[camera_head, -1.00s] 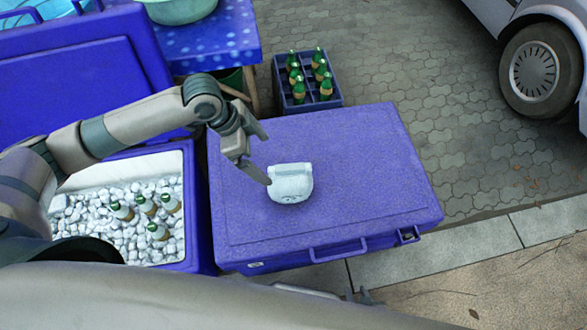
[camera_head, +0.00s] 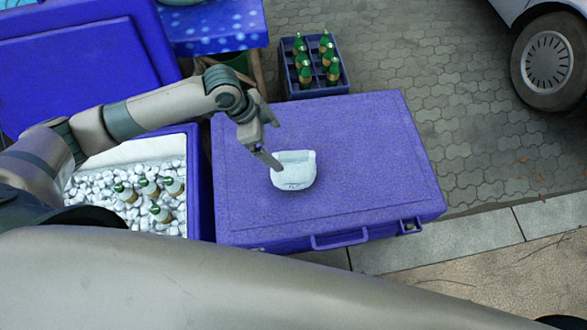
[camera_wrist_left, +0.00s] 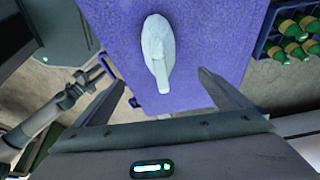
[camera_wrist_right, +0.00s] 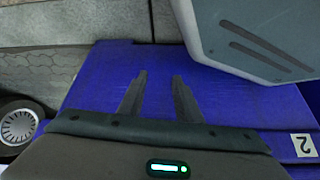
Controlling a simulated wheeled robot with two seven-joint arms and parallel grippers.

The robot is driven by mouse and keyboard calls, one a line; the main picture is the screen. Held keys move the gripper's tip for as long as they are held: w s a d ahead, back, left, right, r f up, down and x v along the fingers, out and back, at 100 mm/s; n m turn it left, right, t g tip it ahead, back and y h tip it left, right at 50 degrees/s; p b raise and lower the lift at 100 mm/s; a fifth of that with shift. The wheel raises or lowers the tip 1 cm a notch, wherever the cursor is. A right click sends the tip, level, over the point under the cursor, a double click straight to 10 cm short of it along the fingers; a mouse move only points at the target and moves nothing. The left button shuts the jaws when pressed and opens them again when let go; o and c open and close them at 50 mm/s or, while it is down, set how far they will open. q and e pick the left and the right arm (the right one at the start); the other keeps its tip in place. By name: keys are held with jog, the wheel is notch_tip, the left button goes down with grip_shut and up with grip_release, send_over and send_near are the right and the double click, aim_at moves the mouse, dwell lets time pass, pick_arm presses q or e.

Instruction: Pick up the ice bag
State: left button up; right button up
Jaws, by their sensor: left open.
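The ice bag (camera_head: 293,170) is a small white bag standing on the closed lid of the purple-blue cooler (camera_head: 370,160) in the head view. My left gripper (camera_head: 276,144) is open at the bag's upper left, with one finger close to it; I cannot tell whether they touch. In the left wrist view the ice bag (camera_wrist_left: 158,45) lies ahead of the spread, empty fingers (camera_wrist_left: 161,78). My right gripper (camera_wrist_right: 160,76) shows in the right wrist view, open and empty, facing a blue surface.
An open cooler (camera_head: 200,190) with ice and several green bottles stands at the left. A crate (camera_head: 318,86) of green bottles stands behind the closed cooler. A blue table (camera_head: 215,28) is at the back, and a car wheel (camera_head: 548,62) at upper right. The lid right of the bag is clear.

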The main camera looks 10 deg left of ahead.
aim_at(287, 155)
pick_arm(q)
jog(key=x, duration=0.7)
jog(key=shift+f+p, duration=0.1)
jog(key=shift+p, duration=0.25)
jog(key=shift+w+d+f, duration=0.1)
jog(key=shift+d+f, duration=0.1)
jog(key=shift+f, duration=0.25)
pick_arm(e)
jog(key=s, duration=0.1)
jog(key=s+d+f+g, duration=0.1)
jog(key=s, duration=0.1)
jog(key=shift+s+d+f, duration=0.1)
jog(key=shift+d+f, duration=0.1)
jog(key=shift+r, duration=0.1)
pick_arm(q)
jog(key=shift+d+f, duration=0.2)
jog(key=shift+f, duration=0.25)
jog(key=shift+p+x, duration=0.55)
jog(key=shift+x, duration=1.55)
pick_arm(e)
jog(key=s, duration=0.1)
jog(key=s+d, duration=0.1)
jog(key=s+f+g, duration=0.1)
jog(key=shift+s+d+h, duration=0.2)
jog(key=shift+s+h, duration=0.05)
jog(key=shift+h, duration=0.05)
jog(key=shift+w, duration=0.25)
